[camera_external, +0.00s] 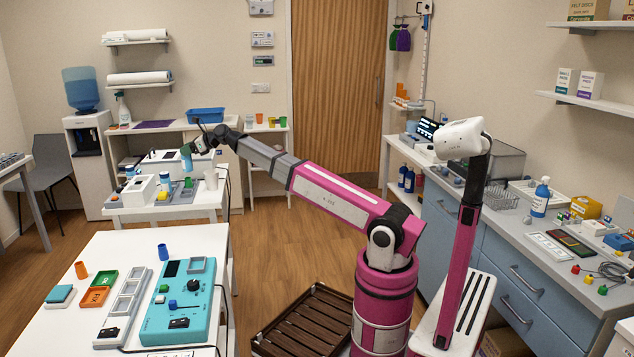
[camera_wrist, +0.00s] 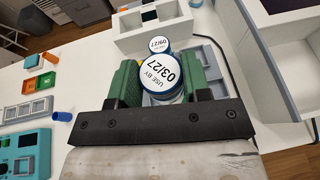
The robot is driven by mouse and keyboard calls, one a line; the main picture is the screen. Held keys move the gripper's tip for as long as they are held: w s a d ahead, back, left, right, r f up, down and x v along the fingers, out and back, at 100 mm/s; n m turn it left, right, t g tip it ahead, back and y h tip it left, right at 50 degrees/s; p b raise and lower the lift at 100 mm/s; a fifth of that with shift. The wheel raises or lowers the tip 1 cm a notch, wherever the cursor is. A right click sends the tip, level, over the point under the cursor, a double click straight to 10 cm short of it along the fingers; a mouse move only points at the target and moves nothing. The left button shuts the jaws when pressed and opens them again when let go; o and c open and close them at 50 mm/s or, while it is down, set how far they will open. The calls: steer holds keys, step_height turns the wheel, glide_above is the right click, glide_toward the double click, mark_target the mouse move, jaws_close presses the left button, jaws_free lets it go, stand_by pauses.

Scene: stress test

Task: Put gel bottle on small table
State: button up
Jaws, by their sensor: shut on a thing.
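My gripper (camera_external: 187,152) is shut around a light-blue bottle (camera_external: 187,163), taken as the gel bottle, above the white table of instruments at the back left. In the wrist view its round white top (camera_wrist: 166,76), marked "USE BY 03/27", sits between the green fingers of my gripper (camera_wrist: 164,84). Whether its base touches anything is hidden. A second bottle with a similar label (camera_wrist: 157,46) stands just beyond it. A small white table (camera_external: 262,129) with coloured cups stands against the back wall; I cannot tell if it is the named one.
A nearer white table (camera_external: 110,247) holds a teal device (camera_external: 178,310) and trays. A brown slatted crate (camera_external: 306,320) lies on the floor by my base. Open floor lies between the tables and the door.

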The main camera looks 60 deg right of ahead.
steer(key=w+d+m+t+h, duration=0.1)
steer(key=d+m+h, duration=0.1)
steer(key=d, duration=0.8)
steer(key=w+d+m+t+h, duration=0.1)
steer(key=w+d+m+h, duration=0.1)
steer(key=d, duration=0.8)
steer(key=s+d+f, duration=0.4)
steer(key=d+f, duration=0.4)
steer(key=d, duration=0.3)
steer(key=s+a+f+n+g+y, duration=0.35)
steer(key=s+a+f, duration=0.35)
steer(key=s+f, duration=0.35)
steer(key=s+a+f+n+g+y, duration=0.2)
steer(key=s+a+f+n+y, duration=0.15)
steer(key=s+a+f, duration=0.55)
step_height(320, 180, up, 32)
steer(key=s+d, duration=0.1)
steer(key=d, duration=0.1)
steer(key=w+m+t+h, duration=0.2)
steer(key=w, duration=2.3)
step_height(320, 180, down, 15)
steer(key=s, duration=0.1)
steer(key=shift+a, duration=0.15)
